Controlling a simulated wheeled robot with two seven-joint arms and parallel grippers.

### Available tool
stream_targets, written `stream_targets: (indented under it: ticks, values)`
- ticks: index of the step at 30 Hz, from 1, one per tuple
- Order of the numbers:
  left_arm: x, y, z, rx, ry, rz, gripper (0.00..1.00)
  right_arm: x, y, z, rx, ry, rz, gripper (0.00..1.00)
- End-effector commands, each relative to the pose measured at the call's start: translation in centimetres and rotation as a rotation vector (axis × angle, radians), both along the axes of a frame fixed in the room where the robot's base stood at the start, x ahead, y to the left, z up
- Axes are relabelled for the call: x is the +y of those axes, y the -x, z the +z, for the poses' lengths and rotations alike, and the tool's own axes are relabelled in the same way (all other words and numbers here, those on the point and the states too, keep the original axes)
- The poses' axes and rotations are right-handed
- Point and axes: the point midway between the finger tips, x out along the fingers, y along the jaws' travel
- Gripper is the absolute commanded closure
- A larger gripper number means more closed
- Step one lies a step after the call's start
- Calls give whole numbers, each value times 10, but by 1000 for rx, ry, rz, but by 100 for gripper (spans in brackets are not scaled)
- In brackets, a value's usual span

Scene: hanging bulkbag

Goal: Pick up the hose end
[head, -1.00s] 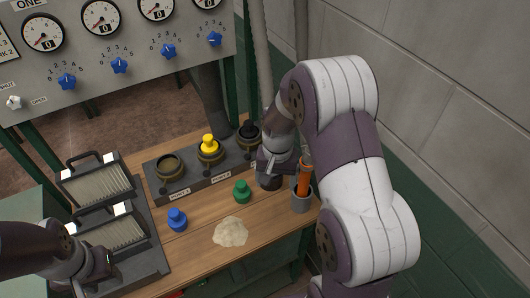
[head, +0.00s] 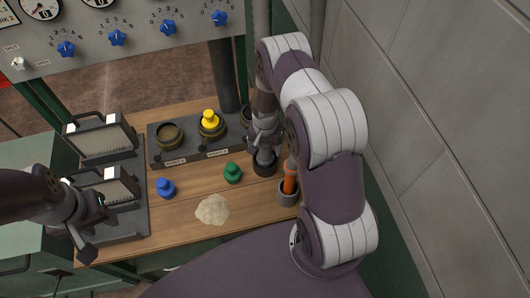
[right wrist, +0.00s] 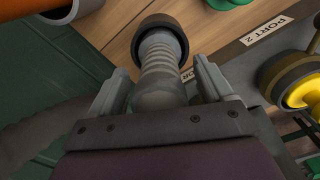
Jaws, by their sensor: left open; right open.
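The hose end is a grey ribbed hose with a dark collar (head: 265,163), hanging just above or at the wooden table by the right front port area. In the right wrist view the collar (right wrist: 160,38) and ribbed hose (right wrist: 158,85) lie between my right gripper's two fingers (right wrist: 160,82). My right gripper (head: 263,138) is open around the hose, with no clear grip on it. My left gripper (head: 88,232) is open, over the left side by the filter-like panels, away from the hose. Whether the collar touches the table is unclear.
An orange-handled tool stands in a grey cup (head: 288,194) close right of the hose. A port block (head: 190,150) with a yellow plug (head: 210,119) is behind. Green (head: 232,173) and blue (head: 166,188) plugs and a pale powder pile (head: 212,209) are on the table (head: 185,220).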

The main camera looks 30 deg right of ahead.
Motion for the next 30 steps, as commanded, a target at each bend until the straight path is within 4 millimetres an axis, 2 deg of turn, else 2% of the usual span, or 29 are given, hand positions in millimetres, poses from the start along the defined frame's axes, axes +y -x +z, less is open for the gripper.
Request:
stream_targets:
  ticks: [2, 9, 19, 23, 26, 30]
  values:
    - [0, 0, -1, 0, 0, 0, 57, 0, 0, 0, 0, 0, 0, 20]
    - [0, 0, -1, 0, 0, 0, 57, 0, 0, 0, 1, -1, 0, 98]
    - [0, 0, -5, 0, 0, 0, 57, 0, 0, 5, 0, 0, 0, 100]
    - [0, 0, -14, 0, 0, 0, 57, 0, -1, 21, -2, 1, 0, 100]
    - [0, 0, -24, 0, 0, 0, 57, 0, -1, 40, -4, 1, 1, 100]
    - [0, 0, -35, 0, 0, 0, 57, 34, 2, 56, -4, 0, 6, 100]
